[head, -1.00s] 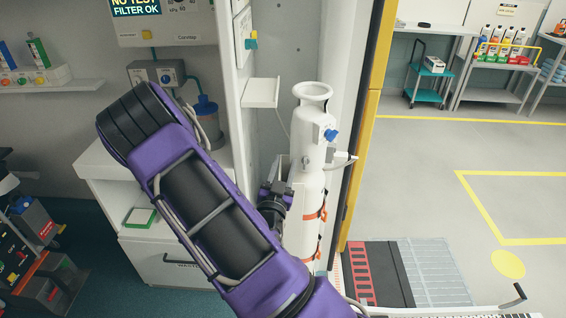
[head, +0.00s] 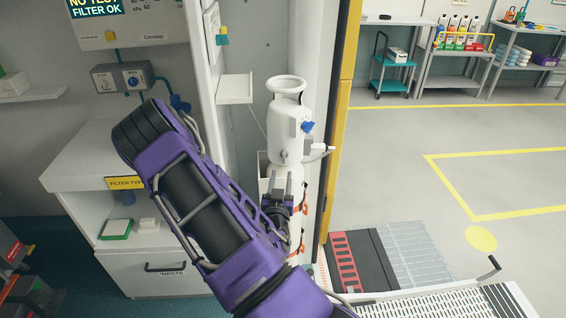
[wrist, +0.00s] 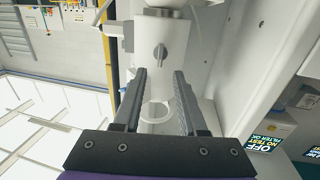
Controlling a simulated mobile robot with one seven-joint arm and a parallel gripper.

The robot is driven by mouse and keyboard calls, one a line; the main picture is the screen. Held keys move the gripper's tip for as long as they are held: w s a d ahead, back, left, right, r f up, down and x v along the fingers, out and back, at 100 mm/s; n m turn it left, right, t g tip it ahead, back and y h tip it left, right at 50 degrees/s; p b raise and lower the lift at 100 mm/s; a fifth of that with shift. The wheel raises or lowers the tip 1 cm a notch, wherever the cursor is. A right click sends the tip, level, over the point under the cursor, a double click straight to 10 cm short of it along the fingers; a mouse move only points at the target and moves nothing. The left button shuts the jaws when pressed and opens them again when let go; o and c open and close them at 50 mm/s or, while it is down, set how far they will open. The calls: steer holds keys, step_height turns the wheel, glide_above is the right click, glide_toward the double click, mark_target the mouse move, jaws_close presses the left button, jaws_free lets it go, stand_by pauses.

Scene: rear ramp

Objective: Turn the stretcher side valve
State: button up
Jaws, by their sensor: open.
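A white cylinder (head: 291,120) with a flared top stands by the door post. A blue knob (head: 307,126) is on its right side, above a white side outlet (head: 318,150). A small grey knob (head: 284,156) sits on its front face; in the wrist view a dark grey knob (wrist: 160,52) shows on the white body beyond and between my fingertips. Which knob is the stretcher side valve is not marked. My gripper (head: 283,182) is in front of the cylinder, just below the grey knob. Its fingers (wrist: 160,75) are open and empty, apart from the knob.
A white shelf (head: 236,90) juts out left of the cylinder. Orange straps (head: 302,208) circle its lower part. A yellow-edged door post (head: 345,70) stands to its right, with a ramp (head: 410,250) and open floor beyond. A white cabinet (head: 150,270) is at left.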

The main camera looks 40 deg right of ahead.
mark_target(284, 159)
steer(key=x, duration=0.7)
steer(key=shift+w+d, duration=0.2)
steer(key=shift+w, duration=0.1)
jaws_close()
